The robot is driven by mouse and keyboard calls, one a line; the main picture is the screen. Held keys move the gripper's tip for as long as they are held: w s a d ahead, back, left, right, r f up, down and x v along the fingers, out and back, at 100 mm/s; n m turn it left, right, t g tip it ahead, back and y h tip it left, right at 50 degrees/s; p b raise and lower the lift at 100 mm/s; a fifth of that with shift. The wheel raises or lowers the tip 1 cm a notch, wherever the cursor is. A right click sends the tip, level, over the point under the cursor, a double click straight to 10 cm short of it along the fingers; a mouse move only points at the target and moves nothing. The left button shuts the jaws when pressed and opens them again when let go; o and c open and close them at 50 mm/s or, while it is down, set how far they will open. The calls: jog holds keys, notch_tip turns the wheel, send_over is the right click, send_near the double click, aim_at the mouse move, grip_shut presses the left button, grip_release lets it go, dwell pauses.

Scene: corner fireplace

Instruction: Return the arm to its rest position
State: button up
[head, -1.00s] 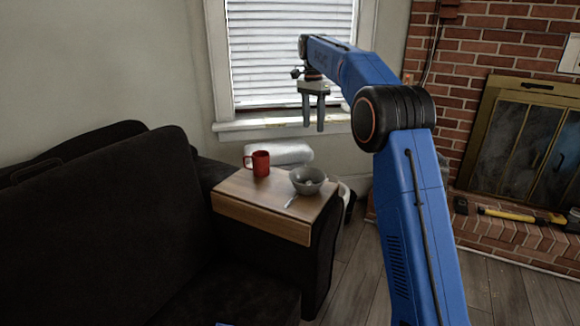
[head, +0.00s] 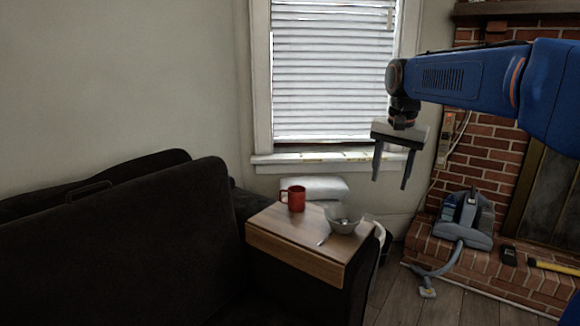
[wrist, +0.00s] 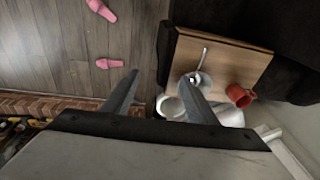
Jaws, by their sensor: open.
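My gripper (head: 392,168) hangs from my blue arm in the head view, its two fingers pointing down, apart and empty. One finger overlaps the view of the grey bowl.
The wooden tray (head: 290,259) on the dark sofa (head: 130,260) holds a red mug (head: 292,198), a grey bowl (head: 343,225) and a spoon (head: 324,239). A vacuum cleaner (head: 465,220) stands on the brick hearth. Pink slippers (wrist: 110,63) lie on the floor.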

jog(key=s+f+n+t, duration=0.1)
jog(key=s+f+n, duration=0.1)
jog(key=s+f, duration=0.4)
jog(key=s+d+f+n+t, duration=0.1)
jog(key=s+f, duration=0.6)
jog(key=s, duration=0.8)
jog(key=s+d+f+n+t, duration=0.1)
jog(key=s+f+n, duration=0.2)
jog(key=s+f, duration=0.3)
jog(key=s, duration=0.5)
jog(key=shift+d+f+n, duration=0.25)
jog(key=shift+f+n, duration=0.05)
jog(key=shift+n, duration=0.1)
